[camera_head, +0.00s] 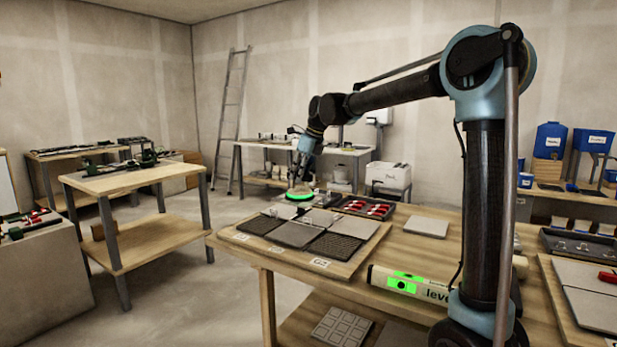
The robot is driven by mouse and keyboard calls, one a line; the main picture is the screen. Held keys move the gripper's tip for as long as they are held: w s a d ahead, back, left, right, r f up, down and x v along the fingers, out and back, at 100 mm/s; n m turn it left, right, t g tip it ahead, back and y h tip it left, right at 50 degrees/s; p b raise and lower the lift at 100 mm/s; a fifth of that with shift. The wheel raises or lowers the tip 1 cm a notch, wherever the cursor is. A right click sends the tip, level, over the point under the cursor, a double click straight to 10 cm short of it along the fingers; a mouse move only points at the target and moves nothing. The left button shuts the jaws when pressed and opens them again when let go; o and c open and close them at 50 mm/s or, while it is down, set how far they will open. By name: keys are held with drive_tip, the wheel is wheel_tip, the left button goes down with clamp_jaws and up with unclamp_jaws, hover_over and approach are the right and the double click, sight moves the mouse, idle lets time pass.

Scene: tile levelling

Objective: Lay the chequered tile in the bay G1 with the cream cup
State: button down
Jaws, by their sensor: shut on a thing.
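My gripper (300,180) is above the far left part of the work table. It is shut on a round cup tool with a pale top and a bright green ring (299,196). The cup is over the far edge of the tile board (352,262); whether it touches a tile is unclear. The board bears a plain grey tile (296,233), dark ribbed tiles (335,246) and paler tiles behind. Its front label cards (320,263) are too small to read surely, so I cannot place G1. I cannot make out a chequered tile on the board.
A tray with red-handled pieces (365,208) stands right of the board. A pale tile (426,227) lies on the table beyond a cream level (408,284) with green windows. A tile with a square grid (341,327) lies on the lower shelf. Another board (592,300) is at right.

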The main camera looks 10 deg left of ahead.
drive_tip(key=s+a, duration=0.4)
drive_tip(key=a, duration=1)
drive_tip(key=shift+a, duration=0.2)
drive_tip(key=shift+f, duration=4.85)
idle(1.6)
